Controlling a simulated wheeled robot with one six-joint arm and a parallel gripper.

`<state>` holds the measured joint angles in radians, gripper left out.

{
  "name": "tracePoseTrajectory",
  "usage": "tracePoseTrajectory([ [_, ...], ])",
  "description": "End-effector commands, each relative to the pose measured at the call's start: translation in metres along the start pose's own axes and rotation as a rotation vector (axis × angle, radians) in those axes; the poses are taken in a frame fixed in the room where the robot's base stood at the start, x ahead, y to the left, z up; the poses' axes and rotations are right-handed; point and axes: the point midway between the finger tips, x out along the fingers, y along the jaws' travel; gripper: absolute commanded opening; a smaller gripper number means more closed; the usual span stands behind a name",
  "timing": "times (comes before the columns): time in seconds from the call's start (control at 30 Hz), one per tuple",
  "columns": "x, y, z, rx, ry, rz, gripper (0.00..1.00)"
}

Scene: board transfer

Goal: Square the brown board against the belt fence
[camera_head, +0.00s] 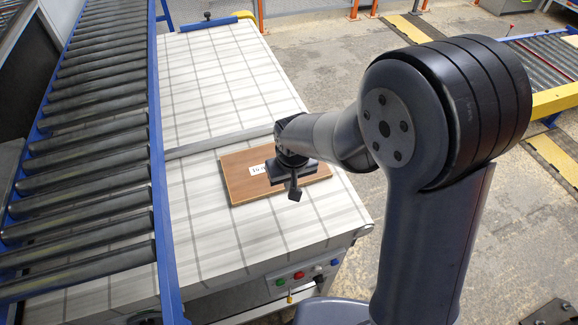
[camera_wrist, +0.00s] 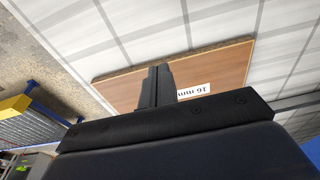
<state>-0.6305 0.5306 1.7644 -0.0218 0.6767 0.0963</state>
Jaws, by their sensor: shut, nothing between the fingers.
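The brown board (camera_head: 240,186) lies flat on the white gridded belt (camera_head: 225,75), with a white label on its top. The grey belt fence (camera_head: 215,144) crosses the belt just beyond the board, with a narrow strip of belt between them at the left. My gripper (camera_head: 294,192) is shut and empty, over the board's near right part, and hides some of it. In the wrist view my gripper (camera_wrist: 158,68) points across the board (camera_wrist: 220,65), and the fence (camera_wrist: 298,102) shows at the right, apart from the board. I cannot tell whether the fingers touch the board.
A roller conveyor (camera_head: 90,140) with a blue rail runs along the belt's left side. Buttons (camera_head: 298,275) sit on the belt's near end face. The belt is clear beyond the fence and left of the board. A yellow-edged conveyor (camera_head: 555,98) stands far right.

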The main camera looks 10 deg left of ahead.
Motion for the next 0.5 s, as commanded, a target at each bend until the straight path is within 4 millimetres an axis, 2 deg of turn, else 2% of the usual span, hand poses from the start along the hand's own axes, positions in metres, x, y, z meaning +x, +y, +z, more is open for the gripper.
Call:
tracePoseTrajectory([
  [0.5, 0.024, 0.0, -0.002, 0.0, 0.0, 0.0, 0.0],
])
